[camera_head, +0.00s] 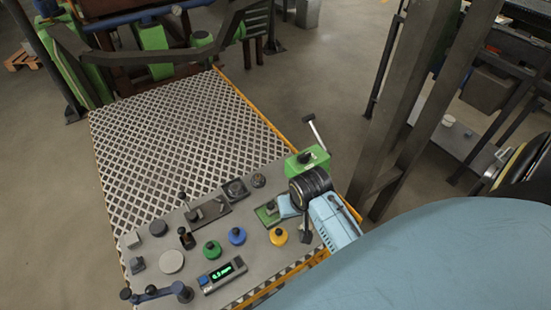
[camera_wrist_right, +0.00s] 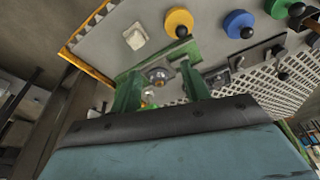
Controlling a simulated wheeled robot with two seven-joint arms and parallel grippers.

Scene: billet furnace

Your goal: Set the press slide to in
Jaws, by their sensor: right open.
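The control panel (camera_head: 205,262) carries several knobs, levers and sliders; no readable label marks the press slide. A dark slotted plate with a grey block (camera_head: 209,210) lies mid-panel, with a black-knobbed lever (camera_head: 183,197) beside it. A small green plate (camera_head: 267,214) lies at the panel's right part. My right gripper (camera_wrist_right: 161,88) is open above the panel. In the wrist view a round metallic knob (camera_wrist_right: 158,76) shows between its fingers, apparently untouched. My right forearm and wrist hide part of the panel's right edge. My left gripper is out of view.
A green box (camera_head: 307,161) with an angled lever stands beside my right wrist. Dark posts (camera_head: 400,110) rise to the right.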

